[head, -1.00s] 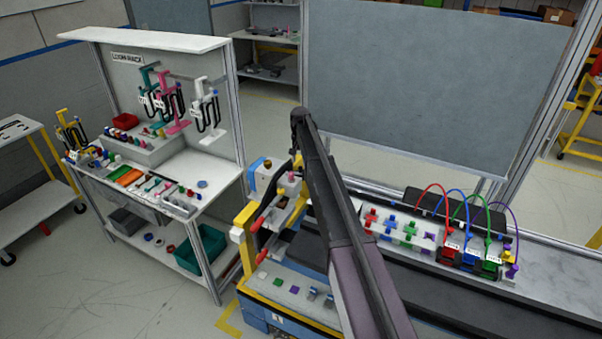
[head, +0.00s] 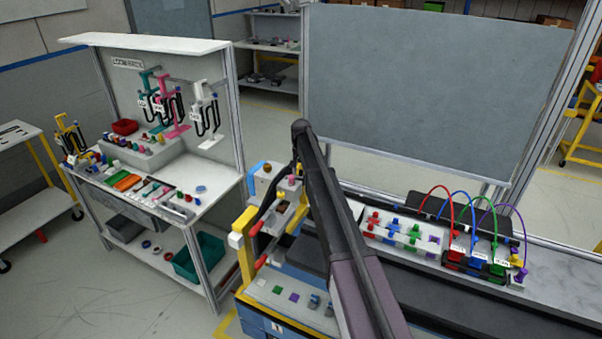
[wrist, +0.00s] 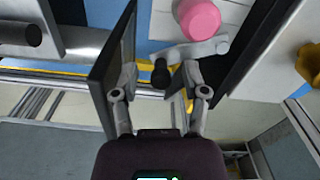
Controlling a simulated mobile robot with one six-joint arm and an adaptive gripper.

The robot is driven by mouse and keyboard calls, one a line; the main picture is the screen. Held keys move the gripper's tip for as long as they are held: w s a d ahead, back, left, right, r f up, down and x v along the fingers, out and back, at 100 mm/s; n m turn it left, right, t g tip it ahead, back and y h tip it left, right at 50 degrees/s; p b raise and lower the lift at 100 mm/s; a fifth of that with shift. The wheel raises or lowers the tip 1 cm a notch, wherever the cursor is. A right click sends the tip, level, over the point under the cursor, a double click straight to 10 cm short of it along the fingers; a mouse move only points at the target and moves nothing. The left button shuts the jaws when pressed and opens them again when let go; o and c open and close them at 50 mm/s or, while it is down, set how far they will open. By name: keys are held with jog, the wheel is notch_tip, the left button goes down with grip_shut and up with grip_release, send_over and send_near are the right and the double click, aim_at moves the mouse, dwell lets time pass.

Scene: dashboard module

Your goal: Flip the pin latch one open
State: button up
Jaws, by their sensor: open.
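In the wrist view my gripper (wrist: 185,55) is open, with its dark fingers spread wide. In the head view the module (head: 243,240), with yellow frame, red handles and grey blocks, stands left of my arm. A pink knob (head: 292,181) shows on it. My arm hides much of the gripper there.
In the wrist view another black knob (wrist: 33,35) on a grey bar lies left of the left finger. A yellow part (wrist: 308,62) is at the right edge. In the head view, coloured connectors with looped cables (head: 470,255) stand right of my arm. A loom rack (head: 165,60) stands left.

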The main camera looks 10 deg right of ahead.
grip_shut()
jog(key=shift+w+a+n, duration=0.1)
jog(key=shift+w+n, duration=0.5)
jog(key=shift+n, duration=0.6)
jog(key=shift+w+a+n, duration=0.1)
jog(key=shift+w+n, duration=0.45)
jog(key=shift+n, duration=0.65)
grip_release()
jog(key=shift+d, duration=0.1)
jog(key=shift+s+m, duration=0.2)
jog(key=shift+m, duration=0.1)
